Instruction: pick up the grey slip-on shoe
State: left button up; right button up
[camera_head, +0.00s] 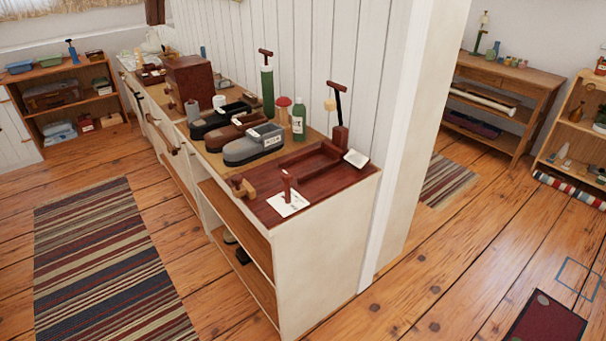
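The grey slip-on shoe (254,145) sits on the wooden top of a long cabinet (330,240), nearest of a row of shoes. Neither of my grippers shows in the head view.
A dark red tray (330,175) with a wooden block and card lies right of the shoe. A green bottle (299,121), a brush and a tall green pump (267,90) stand behind. A wall backs the cabinet. Floor by the striped rug (105,265) is clear.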

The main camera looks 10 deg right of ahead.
aim_at(263, 140)
jog(key=z, duration=0.4)
jog(key=i+j+z, duration=0.25)
jog(key=j+z, duration=0.3)
jog(key=j, duration=0.2)
jog(key=i+j+z, duration=0.1)
jog(key=j+z, duration=0.15)
jog(key=j, duration=0.2)
